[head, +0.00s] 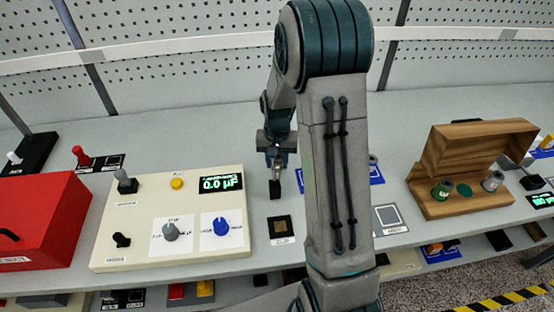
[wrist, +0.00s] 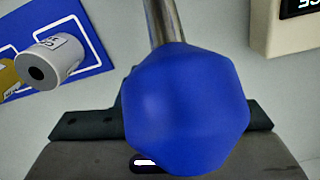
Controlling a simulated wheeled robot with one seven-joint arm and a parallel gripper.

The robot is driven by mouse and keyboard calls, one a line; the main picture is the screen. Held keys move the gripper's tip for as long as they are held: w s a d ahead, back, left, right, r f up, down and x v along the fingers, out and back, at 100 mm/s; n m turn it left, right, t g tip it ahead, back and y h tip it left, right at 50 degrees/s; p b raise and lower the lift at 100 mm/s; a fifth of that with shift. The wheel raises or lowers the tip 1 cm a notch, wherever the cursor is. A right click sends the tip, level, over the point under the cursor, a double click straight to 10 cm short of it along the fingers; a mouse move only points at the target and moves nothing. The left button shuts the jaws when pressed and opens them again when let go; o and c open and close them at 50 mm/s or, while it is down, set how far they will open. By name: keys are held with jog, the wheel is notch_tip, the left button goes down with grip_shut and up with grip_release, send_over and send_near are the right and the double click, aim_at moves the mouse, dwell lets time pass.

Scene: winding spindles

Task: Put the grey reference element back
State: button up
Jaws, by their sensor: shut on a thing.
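My gripper (head: 277,165) is low over the table, just right of the cream panel. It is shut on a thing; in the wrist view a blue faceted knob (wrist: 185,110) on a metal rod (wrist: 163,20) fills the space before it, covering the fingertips. A black block (head: 275,189) shows right under the gripper. A light grey cylinder with a printed label (wrist: 55,62) is on a blue-and-white mat (wrist: 85,30) in the wrist view. Another grey cylinder (head: 492,181) sits in the open wooden box (head: 478,160). I cannot tell which one is the reference element.
The cream panel (head: 105,240) carries switches, knobs and a display reading 0.0 µF. A red box (head: 40,215) stands at the left. My arm hides part of the table's middle.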

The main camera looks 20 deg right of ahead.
jog(key=shift+f, duration=0.2)
jog(key=o, duration=1)
jog(key=shift+r, duration=0.1)
jog(key=shift+o, duration=0.2)
jog(key=shift+r, duration=0.1)
